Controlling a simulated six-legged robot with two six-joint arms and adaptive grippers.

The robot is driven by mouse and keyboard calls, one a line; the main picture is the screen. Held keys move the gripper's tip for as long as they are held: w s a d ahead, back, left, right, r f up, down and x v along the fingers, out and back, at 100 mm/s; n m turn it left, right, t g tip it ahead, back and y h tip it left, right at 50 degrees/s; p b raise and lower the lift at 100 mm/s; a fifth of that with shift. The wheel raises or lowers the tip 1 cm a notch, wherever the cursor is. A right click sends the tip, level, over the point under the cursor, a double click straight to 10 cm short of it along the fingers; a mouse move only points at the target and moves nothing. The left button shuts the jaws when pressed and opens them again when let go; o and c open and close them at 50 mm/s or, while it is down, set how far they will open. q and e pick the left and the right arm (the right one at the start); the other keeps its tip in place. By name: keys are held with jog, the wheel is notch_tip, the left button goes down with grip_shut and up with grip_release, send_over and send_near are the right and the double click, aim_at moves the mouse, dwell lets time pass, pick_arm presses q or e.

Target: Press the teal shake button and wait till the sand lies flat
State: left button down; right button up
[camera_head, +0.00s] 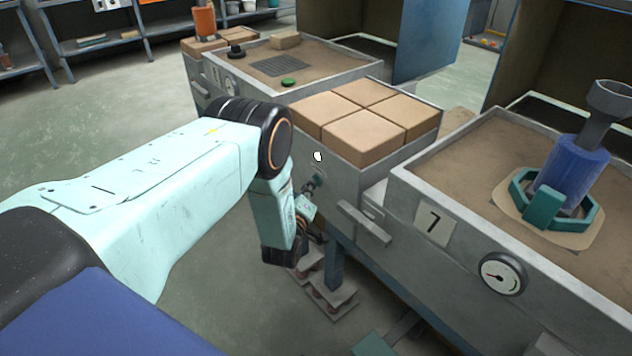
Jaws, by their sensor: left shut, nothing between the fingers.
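My left gripper (310,187) is shut and empty, with its tips at the front face of the grey bench, below a small white mark. A small teal button (320,178) shows at the tips, partly hidden by them; I cannot tell whether it is pressed in. The brown sand (470,165) fills the right-hand grey box marked 7. It looks mostly even, with a pale patch around a teal ring (522,185) and a blue cylinder (572,170) topped by a grey funnel. My right gripper is not in view.
Several tan blocks (365,138) sit in the middle box. A gauge (502,273) and a handle bar (364,222) stick out in front. The floor at left is clear.

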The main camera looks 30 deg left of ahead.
pick_arm(q)
jog(key=shift+s+a+p, duration=0.3)
jog(key=shift+s, duration=0.4)
jog(key=s, duration=0.1)
jog(key=s+a+p, duration=0.1)
jog(key=s, duration=0.1)
jog(key=s+a+p, duration=0.1)
jog(key=shift+s, duration=0.35)
dwell(0.7)
